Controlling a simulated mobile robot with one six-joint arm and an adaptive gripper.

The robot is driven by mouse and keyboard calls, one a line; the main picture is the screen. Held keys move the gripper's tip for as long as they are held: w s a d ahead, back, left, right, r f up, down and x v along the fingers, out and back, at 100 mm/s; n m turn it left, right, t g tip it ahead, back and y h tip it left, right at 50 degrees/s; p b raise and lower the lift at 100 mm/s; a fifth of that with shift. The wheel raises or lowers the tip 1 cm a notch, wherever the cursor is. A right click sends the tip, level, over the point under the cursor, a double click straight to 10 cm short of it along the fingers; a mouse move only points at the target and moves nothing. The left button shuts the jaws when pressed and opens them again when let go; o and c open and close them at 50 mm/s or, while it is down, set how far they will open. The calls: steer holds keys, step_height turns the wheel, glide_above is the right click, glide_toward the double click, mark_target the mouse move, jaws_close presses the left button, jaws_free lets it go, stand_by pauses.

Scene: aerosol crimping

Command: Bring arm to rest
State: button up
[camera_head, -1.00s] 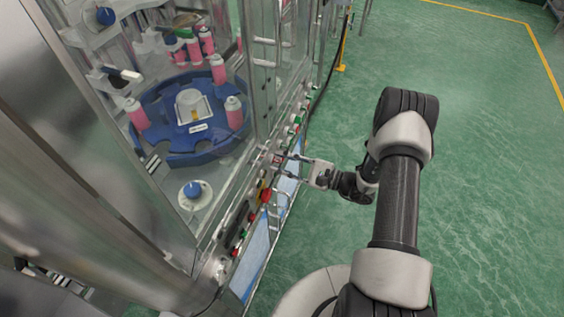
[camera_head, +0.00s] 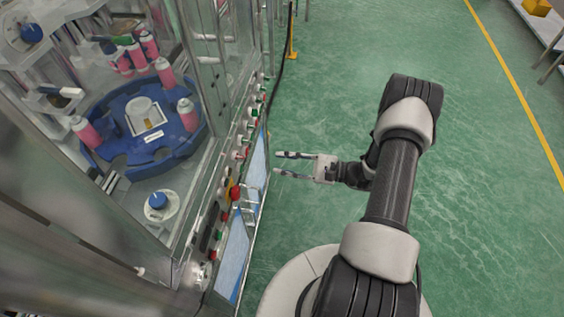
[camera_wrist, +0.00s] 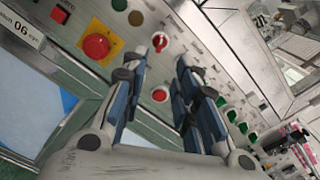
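My gripper (camera_head: 278,164) is in the middle of the head view, to the right of the machine's control panel and clear of it. Its two fingers are apart with nothing between them. In the wrist view my gripper (camera_wrist: 158,72) points at the control panel, fingers parted. The control panel (camera_head: 226,190) carries a red emergency stop on a yellow plate (camera_wrist: 97,45), a red rotary switch (camera_wrist: 160,41), a red button (camera_wrist: 160,95) and several green buttons (camera_wrist: 243,127).
The glass-walled machine on the left holds a blue turntable (camera_head: 115,163) with pink cans (camera_head: 187,114). A metal handle (camera_head: 250,205) sticks out below the panel. Green floor (camera_head: 480,190) to the right is open, with a yellow line (camera_head: 515,85) beyond.

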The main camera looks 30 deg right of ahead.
steer(key=s+a+r+n+g+h, duration=0.2)
steer(key=s+a+r+n+g, duration=0.3)
steer(key=r, duration=0.4)
steer(key=s+a+r+n+g+h, duration=0.25)
steer(key=a+r+n+g, duration=0.35)
steer(key=r, duration=0.3)
steer(key=s+d+r+n+t+h, duration=0.1)
steer(key=s+r+n+t+h, duration=0.4)
steer(key=s, duration=0.8)
steer(key=shift+d+r+n+h, duration=0.3)
steer(key=shift+r+n+h, duration=1.2)
steer(key=shift+r+h, duration=1.25)
steer(key=shift+s+r, duration=0.1)
steer(key=shift+r, duration=0.05)
